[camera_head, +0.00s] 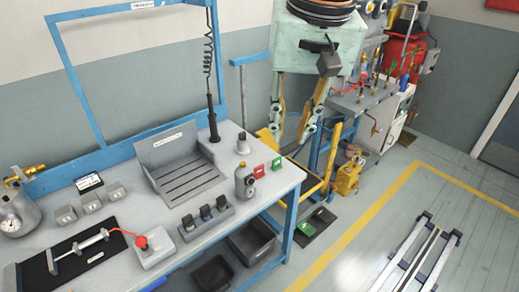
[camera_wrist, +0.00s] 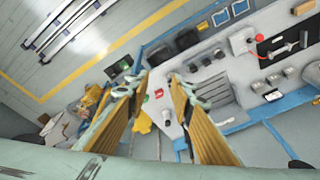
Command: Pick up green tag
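The green tag (camera_head: 276,163) stands near the back right corner of the bench, beside a red tag (camera_head: 259,171). In the wrist view the small green tag (camera_wrist: 145,98) shows between my fingers, next to the red tag (camera_wrist: 159,93). My gripper (camera_head: 288,137) hangs fingers-down just beyond the bench's right end in the head view. It appears apart from the tags. In the wrist view my gripper (camera_wrist: 155,80) has its two fingers spread wide with nothing between the tips.
A grey slotted tray (camera_head: 187,177), black-topped blocks (camera_head: 206,214) and a red-knobbed box (camera_head: 153,246) share the bench (camera_head: 268,199). A dark mat (camera_head: 306,233) with a green item lies on the floor.

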